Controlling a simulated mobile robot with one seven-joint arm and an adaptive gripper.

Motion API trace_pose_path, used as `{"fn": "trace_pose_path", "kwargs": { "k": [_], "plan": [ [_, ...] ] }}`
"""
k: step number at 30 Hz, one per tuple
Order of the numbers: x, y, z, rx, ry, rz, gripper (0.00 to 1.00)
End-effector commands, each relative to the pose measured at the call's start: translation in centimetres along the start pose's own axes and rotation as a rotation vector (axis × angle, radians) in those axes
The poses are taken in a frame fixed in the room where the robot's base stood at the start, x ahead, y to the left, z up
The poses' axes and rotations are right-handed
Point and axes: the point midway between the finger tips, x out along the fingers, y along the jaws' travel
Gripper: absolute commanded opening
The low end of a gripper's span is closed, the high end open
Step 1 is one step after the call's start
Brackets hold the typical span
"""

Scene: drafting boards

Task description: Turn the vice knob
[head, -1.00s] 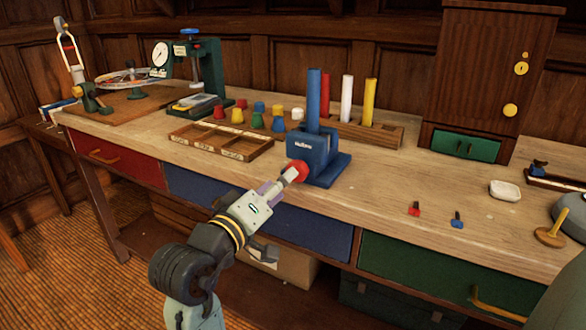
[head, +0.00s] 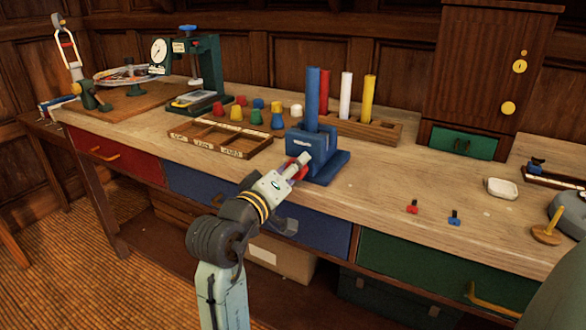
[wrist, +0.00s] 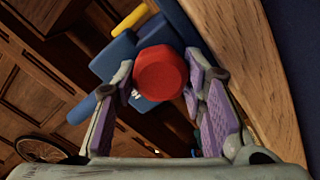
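The blue vice (head: 322,158) stands near the front edge of the workbench with a blue rod upright in it. Its red knob (wrist: 160,73) faces the wrist camera, between the purple-padded fingers of my gripper (wrist: 165,88). A gap shows on the right side of the knob, and the left finger is close to it, so the fingers look open around it. In the head view my gripper (head: 297,167) is at the vice's front and hides most of the knob. Contact cannot be made out.
A divided wooden tray (head: 222,136) and several coloured cups (head: 257,117) lie left of the vice. A rack (head: 375,130) with white and yellow rods stands behind it. Small red (head: 412,206) and blue (head: 454,217) pieces lie to the right. Drawers (head: 260,205) are below the bench edge.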

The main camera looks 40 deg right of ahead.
Motion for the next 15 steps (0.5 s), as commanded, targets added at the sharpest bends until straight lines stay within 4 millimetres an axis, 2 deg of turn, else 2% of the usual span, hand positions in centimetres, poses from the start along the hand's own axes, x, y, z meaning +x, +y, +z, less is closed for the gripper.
{"fn": "trace_pose_path", "kwargs": {
  "k": [2, 9, 15],
  "plan": [
    [-0.02, 0.0, -0.01, 0.0, 0.0, 0.0, 0.26],
    [-0.02, 0.0, -0.01, 0.0, 0.0, 0.0, 0.1],
    [-0.05, -0.02, -0.02, 0.089, 0.001, -0.001, 0.1]
  ]
}}
